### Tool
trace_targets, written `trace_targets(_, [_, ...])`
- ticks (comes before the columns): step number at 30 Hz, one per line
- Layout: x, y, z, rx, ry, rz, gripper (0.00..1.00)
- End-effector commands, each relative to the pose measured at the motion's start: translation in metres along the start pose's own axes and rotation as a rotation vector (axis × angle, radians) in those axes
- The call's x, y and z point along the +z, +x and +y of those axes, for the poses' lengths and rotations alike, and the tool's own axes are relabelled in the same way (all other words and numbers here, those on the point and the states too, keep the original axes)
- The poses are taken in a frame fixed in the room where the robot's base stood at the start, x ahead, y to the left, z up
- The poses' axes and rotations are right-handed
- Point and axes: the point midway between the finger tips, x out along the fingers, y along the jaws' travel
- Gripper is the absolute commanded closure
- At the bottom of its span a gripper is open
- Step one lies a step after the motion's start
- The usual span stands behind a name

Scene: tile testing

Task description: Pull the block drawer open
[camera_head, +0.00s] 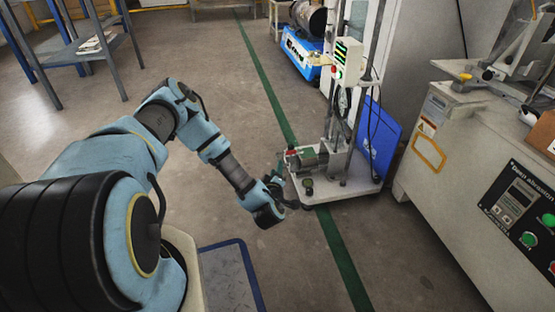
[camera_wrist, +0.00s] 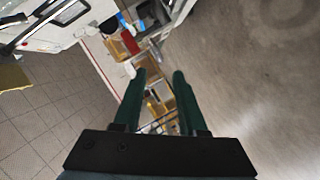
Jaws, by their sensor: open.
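My gripper (camera_head: 285,191) hangs in the open floor area, in front of the small wheeled stand in the head view. In the wrist view, its two dark green fingers (camera_wrist: 159,76) are apart with nothing held between them. I cannot make out which thing is the block drawer. The grey abrasion machine (camera_head: 425,185) stands at the right in the head view, with a yellow rectangular frame (camera_head: 429,153) on its side. My gripper is well apart from this machine. The wrist view looks past the fingers at distant brown boxes (camera_wrist: 157,106), which are small and tilted.
The wheeled stand (camera_head: 343,187) carries a motor and a post with a control box (camera_head: 347,60). A blue panel (camera_head: 378,138) leans behind it. A blue-legged table (camera_head: 85,45) is at the far left. The floor (camera_head: 215,60) between them is mostly clear.

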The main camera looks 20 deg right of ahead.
Motion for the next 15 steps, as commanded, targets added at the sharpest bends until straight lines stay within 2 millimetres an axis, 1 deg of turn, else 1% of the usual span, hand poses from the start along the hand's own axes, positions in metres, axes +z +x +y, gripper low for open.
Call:
trace_targets(1, [-0.001,-0.009,0.002,-0.002,0.000,-0.004,0.59])
trace_targets(6, [0.000,-0.026,0.001,0.000,0.000,-0.002,0.59])
trace_targets(9, [0.000,-0.029,0.000,0.000,0.000,-0.001,0.59])
trace_targets(15, [0.000,-0.029,-0.001,0.001,0.000,0.000,0.59])
